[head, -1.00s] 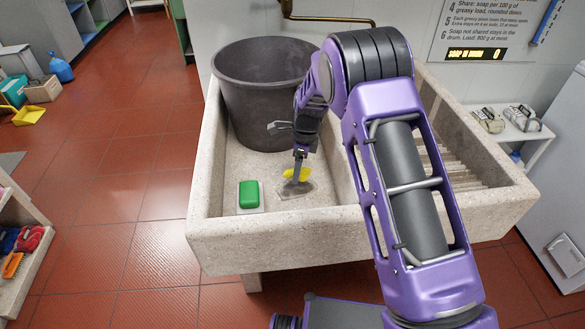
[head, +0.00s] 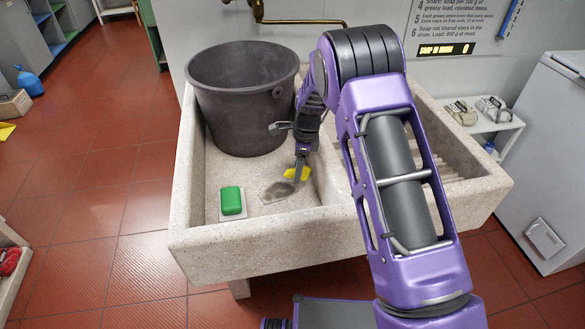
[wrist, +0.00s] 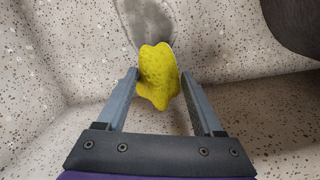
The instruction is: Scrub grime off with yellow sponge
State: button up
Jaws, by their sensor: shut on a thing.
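The yellow sponge (head: 297,173) is low in the left basin of the stone sink. In the wrist view the sponge (wrist: 157,77) sits between the two grey fingers of my gripper (wrist: 162,88). My gripper (head: 301,160) is shut on it and points down. A grey grime patch (head: 278,191) lies on the basin floor, just left of the sponge. In the wrist view the grime (wrist: 146,22) shows beyond the sponge's far end, and the sponge covers part of it. I cannot tell whether the sponge touches the floor.
A large dark tub (head: 240,100) stands in the basin behind my gripper. A green soap bar (head: 231,200) on a pale dish lies left of the grime. The stone sink's front rim (head: 250,238) and a ribbed washboard (head: 455,168) on the right bound the space.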

aim_at(303, 174)
jog(key=shift+s+d+r, duration=0.1)
jog(key=shift+s+d, duration=0.8)
jog(key=shift+s, duration=0.1)
jog(key=shift+s+a, duration=0.1)
jog(key=shift+s, duration=0.05)
jog(key=shift+s+a+r+p, duration=0.15)
jog(key=shift+s+a+p, duration=0.45)
jog(key=shift+a, duration=1.65)
jog(key=shift+s+a+r+p, duration=0.2)
jog(key=shift+s+a+p, duration=0.4)
jog(key=shift+a, duration=1.65)
jog(key=shift+s+a+r+p, duration=0.15)
jog(key=shift+s+a+p, duration=0.45)
jog(key=shift+a, duration=1.65)
jog(key=shift+d, duration=0.15)
jog(key=shift+w+d+r, duration=0.15)
jog(key=shift+w+d, duration=0.45)
jog(key=shift+d, duration=1.55)
jog(key=shift+w+d+r, duration=0.1)
jog(key=shift+w+d, duration=0.55)
jog(key=shift+d, duration=1.55)
jog(key=shift+w+d+r, duration=0.15)
jog(key=shift+w+d, duration=0.45)
jog(key=shift+d, duration=1.55)
jog(key=shift+r, duration=0.15)
